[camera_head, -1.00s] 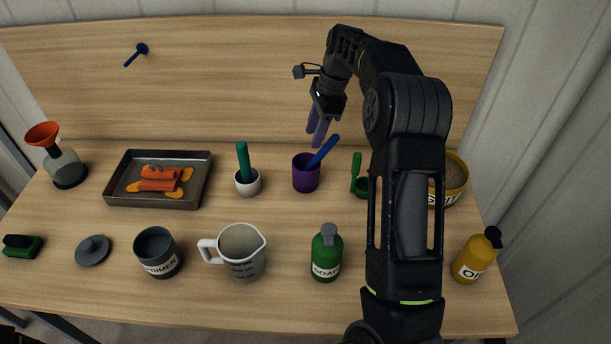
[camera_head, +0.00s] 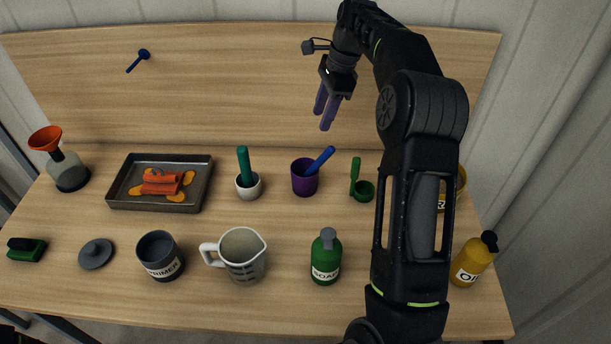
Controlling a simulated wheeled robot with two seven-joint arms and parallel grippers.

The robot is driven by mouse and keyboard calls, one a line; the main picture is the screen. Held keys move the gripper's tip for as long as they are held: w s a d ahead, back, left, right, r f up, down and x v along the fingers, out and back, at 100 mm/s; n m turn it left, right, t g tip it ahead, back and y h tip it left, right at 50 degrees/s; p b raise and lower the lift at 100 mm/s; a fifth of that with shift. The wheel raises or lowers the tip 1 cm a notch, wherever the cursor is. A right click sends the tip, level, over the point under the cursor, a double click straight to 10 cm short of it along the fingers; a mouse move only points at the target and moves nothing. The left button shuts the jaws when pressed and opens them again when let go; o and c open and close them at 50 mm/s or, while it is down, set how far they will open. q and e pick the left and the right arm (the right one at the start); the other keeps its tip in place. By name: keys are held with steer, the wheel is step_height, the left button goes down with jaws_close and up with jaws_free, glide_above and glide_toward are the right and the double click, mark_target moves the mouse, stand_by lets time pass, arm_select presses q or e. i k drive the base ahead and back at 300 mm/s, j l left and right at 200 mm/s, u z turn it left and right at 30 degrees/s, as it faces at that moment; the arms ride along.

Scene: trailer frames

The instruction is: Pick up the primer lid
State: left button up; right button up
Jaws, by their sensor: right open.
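The primer lid (camera_head: 96,255) is a dark grey disc with a small knob. It lies on the table at the front left, just left of the open grey primer pot (camera_head: 161,257). My right gripper (camera_head: 325,113) is open and empty. It is raised in front of the backboard, above and beyond the purple cup, far to the right of the lid. My left gripper is not in view.
A green brush (camera_head: 26,250) lies left of the lid. A tray (camera_head: 193,198) with orange pieces is behind it. A white jug (camera_head: 240,257), soap bottle (camera_head: 326,258), white cup (camera_head: 248,188), purple cup (camera_head: 304,181) and oil bottle (camera_head: 472,262) stand to the right.

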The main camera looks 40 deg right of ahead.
mark_target(95, 253)
steer(key=k+j, duration=1.15)
steer(key=j, duration=0.3)
